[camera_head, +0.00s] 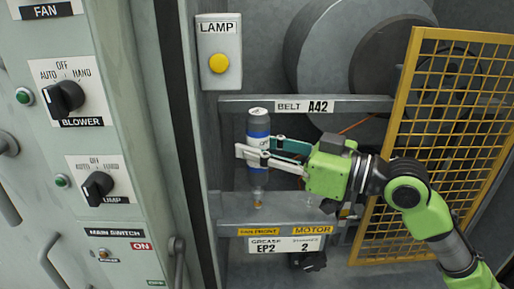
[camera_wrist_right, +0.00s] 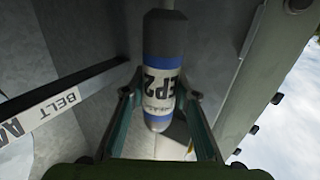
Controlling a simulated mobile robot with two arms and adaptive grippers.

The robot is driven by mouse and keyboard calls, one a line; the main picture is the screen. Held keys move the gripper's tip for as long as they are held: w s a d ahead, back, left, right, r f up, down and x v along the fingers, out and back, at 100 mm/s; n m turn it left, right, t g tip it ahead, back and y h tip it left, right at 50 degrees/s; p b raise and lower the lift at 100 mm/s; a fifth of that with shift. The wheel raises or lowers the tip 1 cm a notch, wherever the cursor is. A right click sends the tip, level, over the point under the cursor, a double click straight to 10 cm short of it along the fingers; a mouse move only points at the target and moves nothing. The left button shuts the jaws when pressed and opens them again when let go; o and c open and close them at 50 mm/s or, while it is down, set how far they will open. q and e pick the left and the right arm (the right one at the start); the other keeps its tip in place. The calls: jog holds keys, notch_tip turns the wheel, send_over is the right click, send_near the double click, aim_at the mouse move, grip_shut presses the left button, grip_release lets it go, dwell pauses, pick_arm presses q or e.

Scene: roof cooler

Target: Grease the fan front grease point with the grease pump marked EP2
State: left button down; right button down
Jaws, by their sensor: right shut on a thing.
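The grease pump (camera_head: 258,128) is a white and blue bottle, upright in the head view. In the right wrist view the pump (camera_wrist_right: 163,70) shows the letters EP2 between blue bands. My right gripper (camera_head: 258,153) is shut on the pump's body, coming from the right. In the right wrist view its fingers (camera_wrist_right: 160,100) stand on both sides of the pump. A small orange-brown grease point (camera_head: 258,205) sits on the ledge above the FAN FRONT label (camera_head: 258,231). The pump's lower end is just above it; I cannot tell whether they touch. My left gripper is not in view.
A yellow mesh guard (camera_head: 452,130) stands at the right. A grey bar labelled BELT A42 (camera_head: 304,107) runs behind the pump. The MOTOR label (camera_head: 312,231) is beside FAN FRONT. A control cabinet (camera_head: 140,200) with knobs is at the left, and a LAMP box (camera_head: 219,50) above.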

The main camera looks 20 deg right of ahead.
aim_at(257, 122)
jog(key=shift+r+p, duration=1.75)
jog(key=shift+r, duration=0.75)
